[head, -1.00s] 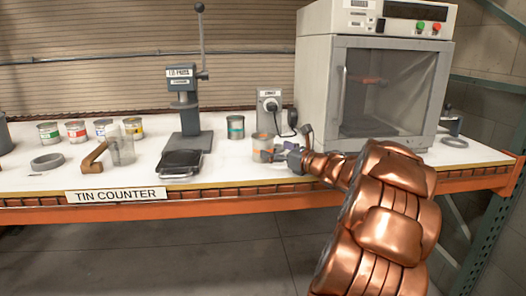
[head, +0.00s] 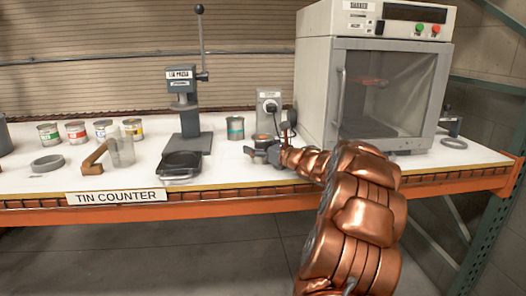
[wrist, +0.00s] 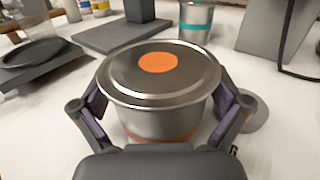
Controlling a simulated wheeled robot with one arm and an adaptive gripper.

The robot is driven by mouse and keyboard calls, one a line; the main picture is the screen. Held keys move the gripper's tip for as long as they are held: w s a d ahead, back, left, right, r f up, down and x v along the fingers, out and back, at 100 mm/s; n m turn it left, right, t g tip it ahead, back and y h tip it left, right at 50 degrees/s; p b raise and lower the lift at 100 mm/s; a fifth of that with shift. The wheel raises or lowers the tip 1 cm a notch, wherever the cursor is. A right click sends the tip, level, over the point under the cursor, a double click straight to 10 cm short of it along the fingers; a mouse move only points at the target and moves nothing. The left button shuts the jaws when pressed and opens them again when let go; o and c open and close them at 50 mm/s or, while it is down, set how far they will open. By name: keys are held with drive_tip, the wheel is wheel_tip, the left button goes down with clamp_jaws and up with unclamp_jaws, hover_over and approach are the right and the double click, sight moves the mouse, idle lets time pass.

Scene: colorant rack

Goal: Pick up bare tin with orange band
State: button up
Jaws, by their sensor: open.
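The bare metal tin with the orange band (wrist: 160,118) stands upright on the white counter and fills the middle of the wrist view. Its lid has an orange dot, and the orange band shows low on its side, partly hidden by my gripper's body. My gripper (wrist: 160,88) is open, with one finger on each side of the tin. I cannot tell whether the fingers touch it. In the head view, my gripper (head: 262,152) covers most of the tin, near the counter's front.
A teal-banded tin (head: 235,128) stands close behind to the left. The press (head: 190,145) with its black pan (head: 181,163) is further left. A grey socket box (head: 268,112) is behind, and a large cabinet (head: 318,90) stands to the right. Several coloured tins line the left.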

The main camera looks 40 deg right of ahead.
drive_tip(key=shift+c, duration=0.2)
drive_tip(key=c, duration=1.5)
drive_tip(key=shift+o, duration=0.2)
drive_tip(key=shift+r, duration=0.2)
